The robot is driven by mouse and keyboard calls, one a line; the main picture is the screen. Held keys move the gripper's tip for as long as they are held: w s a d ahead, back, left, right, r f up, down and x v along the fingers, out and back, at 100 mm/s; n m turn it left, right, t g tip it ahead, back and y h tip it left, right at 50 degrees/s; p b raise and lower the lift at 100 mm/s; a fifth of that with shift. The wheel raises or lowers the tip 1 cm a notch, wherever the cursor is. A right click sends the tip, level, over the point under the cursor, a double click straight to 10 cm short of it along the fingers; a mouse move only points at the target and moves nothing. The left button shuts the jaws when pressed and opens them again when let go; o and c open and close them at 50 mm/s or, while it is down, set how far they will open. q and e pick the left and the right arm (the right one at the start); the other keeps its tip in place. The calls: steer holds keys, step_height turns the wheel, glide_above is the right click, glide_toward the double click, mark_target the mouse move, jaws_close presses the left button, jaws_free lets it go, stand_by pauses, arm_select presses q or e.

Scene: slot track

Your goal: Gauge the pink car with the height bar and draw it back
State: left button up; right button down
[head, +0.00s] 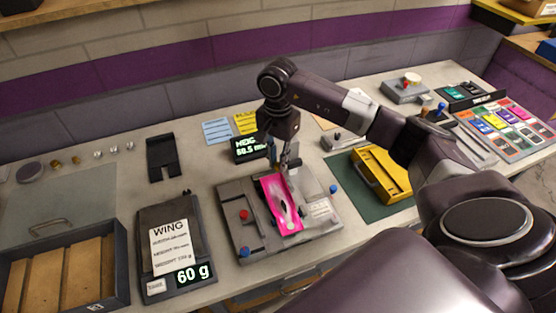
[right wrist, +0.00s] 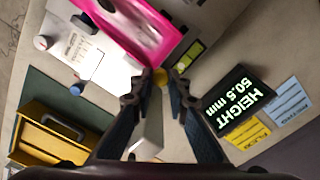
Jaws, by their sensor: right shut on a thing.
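The pink car (head: 280,203) lies on the grey gauge plate (head: 240,238), long side running away from me. In the right wrist view the car (right wrist: 145,35) is at the top, its near edge close to the fingertips. My right gripper (head: 287,163) points down at the far end of the car. The fingers hide most of the bar. The height display (right wrist: 240,98) reads 50.5 mm. My left gripper is not in view.
A scale (head: 178,250) reading 60 g and a wooden-slatted tray (head: 65,268) stand left. A yellow case (head: 382,173) on a green mat lies right of the gauge. Colored cards (head: 500,125) and a control box (head: 405,88) stand at far right.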

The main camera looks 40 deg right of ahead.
mark_target(278, 163)
steer(key=shift+r, duration=0.1)
step_height(278, 163, up, 5)
steer(key=shift+f+p, duration=0.1)
steer(key=shift+p, duration=0.65)
steer(key=shift+w, duration=0.15)
steer(key=c, duration=2.2)
jaws_free()
steer(key=o, duration=0.4)
steer(key=shift+s, duration=0.2)
steer(key=shift+c, duration=0.2)
steer(key=shift+w, duration=0.1)
